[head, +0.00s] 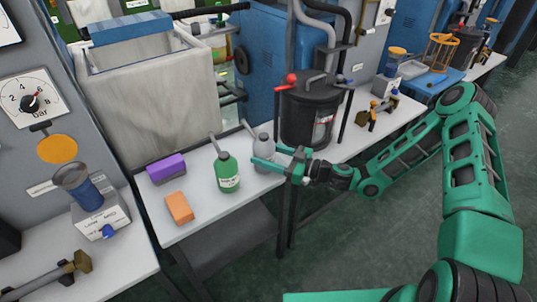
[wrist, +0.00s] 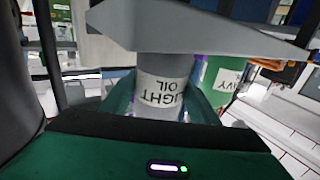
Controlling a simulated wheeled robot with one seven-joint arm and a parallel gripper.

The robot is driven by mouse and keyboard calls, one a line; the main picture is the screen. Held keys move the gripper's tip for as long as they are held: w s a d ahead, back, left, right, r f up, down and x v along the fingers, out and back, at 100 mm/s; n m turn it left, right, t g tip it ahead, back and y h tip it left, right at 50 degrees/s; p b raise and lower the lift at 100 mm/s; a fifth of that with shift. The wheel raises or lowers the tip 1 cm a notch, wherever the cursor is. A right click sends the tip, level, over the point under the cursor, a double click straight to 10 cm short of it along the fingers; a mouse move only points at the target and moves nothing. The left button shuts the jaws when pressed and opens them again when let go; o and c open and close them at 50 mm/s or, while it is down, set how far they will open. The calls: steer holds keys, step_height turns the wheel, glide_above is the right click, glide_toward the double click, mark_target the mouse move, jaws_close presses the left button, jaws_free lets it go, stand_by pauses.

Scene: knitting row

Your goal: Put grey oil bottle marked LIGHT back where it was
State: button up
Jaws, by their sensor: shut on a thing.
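A purple block (head: 166,169) and an orange block (head: 179,208) lie left of the bottles on the white bench (head: 213,213). The bench front near the green bottle is clear.

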steer(key=shift+f, duration=0.1)
steer(key=o, duration=1.3)
steer(key=shift+c, duration=0.2)
steer(key=shift+d, duration=0.2)
steer(key=v, duration=1.1)
steer(key=shift+s+d, duration=0.25)
